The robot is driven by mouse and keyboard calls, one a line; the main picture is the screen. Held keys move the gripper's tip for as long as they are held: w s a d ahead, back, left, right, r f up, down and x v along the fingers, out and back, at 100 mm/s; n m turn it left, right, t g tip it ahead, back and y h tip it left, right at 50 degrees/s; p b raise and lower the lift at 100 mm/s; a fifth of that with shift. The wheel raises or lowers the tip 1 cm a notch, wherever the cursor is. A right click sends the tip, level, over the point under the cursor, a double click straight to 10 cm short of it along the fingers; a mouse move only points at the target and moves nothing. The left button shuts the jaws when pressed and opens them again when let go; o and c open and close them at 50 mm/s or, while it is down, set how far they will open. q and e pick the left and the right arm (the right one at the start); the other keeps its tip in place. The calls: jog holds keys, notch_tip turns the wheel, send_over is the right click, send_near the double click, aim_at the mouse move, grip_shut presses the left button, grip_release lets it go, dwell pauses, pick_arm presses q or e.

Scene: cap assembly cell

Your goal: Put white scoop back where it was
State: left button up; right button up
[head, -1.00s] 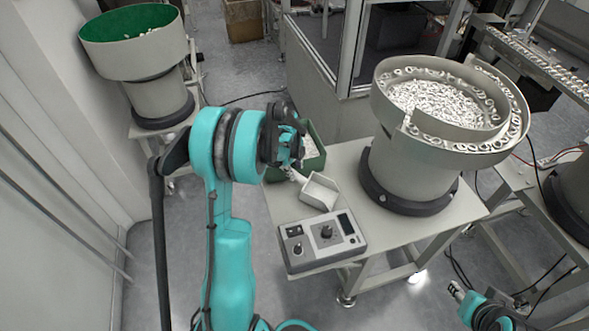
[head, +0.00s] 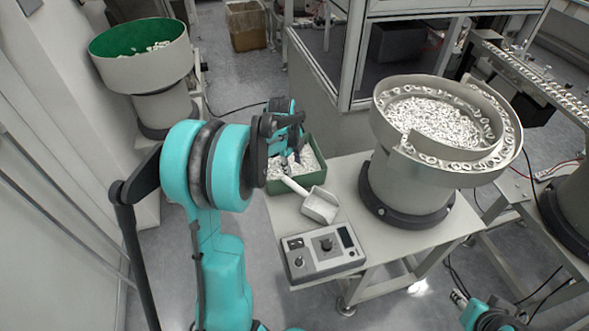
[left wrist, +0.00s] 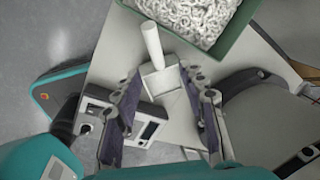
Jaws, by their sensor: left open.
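The white scoop (head: 320,205) lies on the grey table beside the green bin. Its square pan faces the control box, and its handle points up-left towards the bin. In the left wrist view the scoop (left wrist: 152,45) shows beyond and between the spread fingers, its handle end close to the bin's edge. My left gripper (head: 289,152) is open and empty, above the bin and the handle end, apart from the scoop. My right gripper (head: 459,297) is at the lower right, far from the scoop; its finger opening is too small to judge.
The green bin (head: 312,179) of small white parts stands at the table's back left. A control box (head: 322,254) sits at the front, and a large bowl feeder (head: 408,185) to the right. A green-lined feeder (head: 140,75) stands back left. Bare table lies between scoop and feeder.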

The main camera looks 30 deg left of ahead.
pick_arm(q)
jog(key=s+d+r+n+t, duration=0.2)
jog(key=s+d+r+n, duration=0.5)
jog(key=d+r, duration=0.3)
jog(key=s+d+n+t, duration=0.3)
jog(key=s+d+n, duration=0.7)
jog(key=s, duration=0.1)
jog(key=shift+s+d+f+n, duration=0.35)
jog(key=shift+s+f+n, duration=0.05)
jog(key=shift+f, duration=0.05)
jog(key=shift+c, duration=0.3)
dwell(0.7)
